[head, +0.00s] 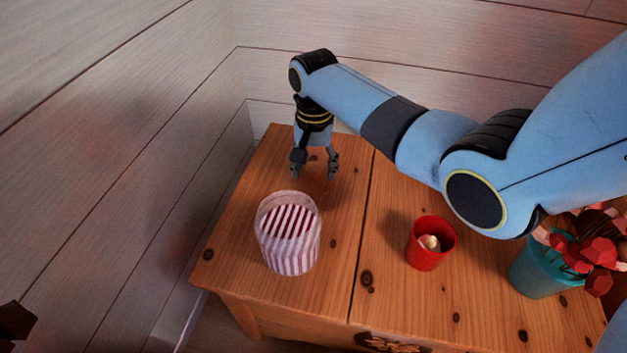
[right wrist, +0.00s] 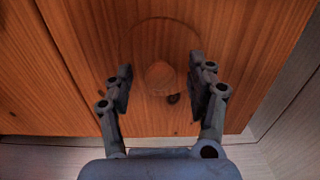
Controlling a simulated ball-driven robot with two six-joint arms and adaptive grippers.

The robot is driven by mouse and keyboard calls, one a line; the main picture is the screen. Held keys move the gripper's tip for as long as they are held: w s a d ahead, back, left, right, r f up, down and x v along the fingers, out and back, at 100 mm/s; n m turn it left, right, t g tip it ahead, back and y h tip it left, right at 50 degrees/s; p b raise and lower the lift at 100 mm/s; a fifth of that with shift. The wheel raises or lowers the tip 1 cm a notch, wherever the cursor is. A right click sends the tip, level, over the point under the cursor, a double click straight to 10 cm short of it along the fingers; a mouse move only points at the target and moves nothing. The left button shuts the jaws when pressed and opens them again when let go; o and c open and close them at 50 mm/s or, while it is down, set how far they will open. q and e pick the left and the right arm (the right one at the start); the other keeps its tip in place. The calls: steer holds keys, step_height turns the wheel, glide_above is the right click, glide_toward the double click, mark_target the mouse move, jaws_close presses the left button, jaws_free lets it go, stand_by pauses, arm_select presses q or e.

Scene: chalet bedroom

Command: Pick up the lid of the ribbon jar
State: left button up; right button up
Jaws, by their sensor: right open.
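The ribbon jar (head: 289,237), with red and white stripes and a pale rim, stands upright near the table's left front. A clear, round lid with a small knob (right wrist: 160,76) shows faintly in the right wrist view, seemingly flat on the wood; its outline is hard to see in the head view. My right gripper (head: 315,172) points down behind the jar, apart from it. In the right wrist view my right gripper (right wrist: 160,88) is open, with the knob between its fingers in the picture. I cannot tell whether the fingers touch it. My left gripper is not in view.
A red cup (head: 431,244) with pale contents stands right of the jar. A teal pot (head: 540,268) with red flowers stands at the far right. The wooden table (head: 352,228) is bare between jar and cup. Plank walls (head: 120,110) stand close at left and back.

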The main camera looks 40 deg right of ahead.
steer(key=shift+f, duration=0.15)
jaws_close()
stand_by(0.4)
